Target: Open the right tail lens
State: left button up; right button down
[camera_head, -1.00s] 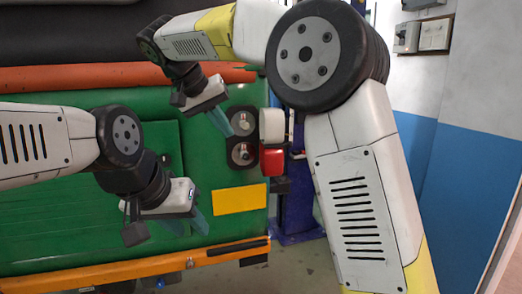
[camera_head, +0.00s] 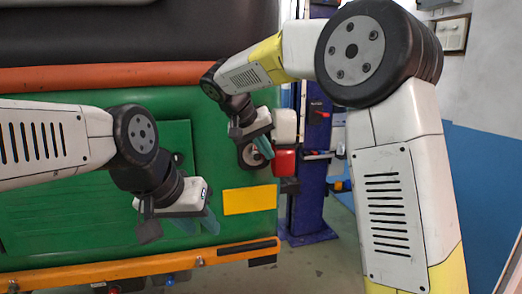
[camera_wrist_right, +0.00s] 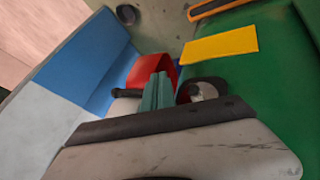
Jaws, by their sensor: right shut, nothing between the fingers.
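The right tail lens has a white part (camera_head: 285,124) above a red part (camera_head: 284,162), at the right edge of the green rear panel. The lens stands to the right of a dark plate with a round lamp fitting (camera_head: 250,156). My right gripper (camera_head: 264,147) is shut and empty, in front of this plate. In the right wrist view its fingers (camera_wrist_right: 158,92) lie between the red part (camera_wrist_right: 163,66) and a round fitting (camera_wrist_right: 202,91); I cannot tell if they touch. The upper fitting is hidden behind the gripper. My left gripper (camera_head: 200,222) looks open and empty, lower left.
A yellow plate (camera_head: 250,199) is on the green panel (camera_head: 60,216) below the lens. An orange bumper (camera_head: 120,268) runs along the bottom. A blue lift post (camera_head: 308,205) stands close to the right. A blue and white wall is farther right.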

aim_at(282, 154)
jog(key=shift+d, duration=0.1)
jog(key=d+n+t+y, duration=0.1)
jog(key=d+n, duration=0.1)
jog(key=d, duration=0.1)
jog(key=shift+n, duration=0.3)
jog(key=shift+w+d+y, duration=0.25)
jog(key=shift+d+y, duration=0.05)
jog(key=shift+d, duration=0.15)
jog(key=shift+a, duration=0.15)
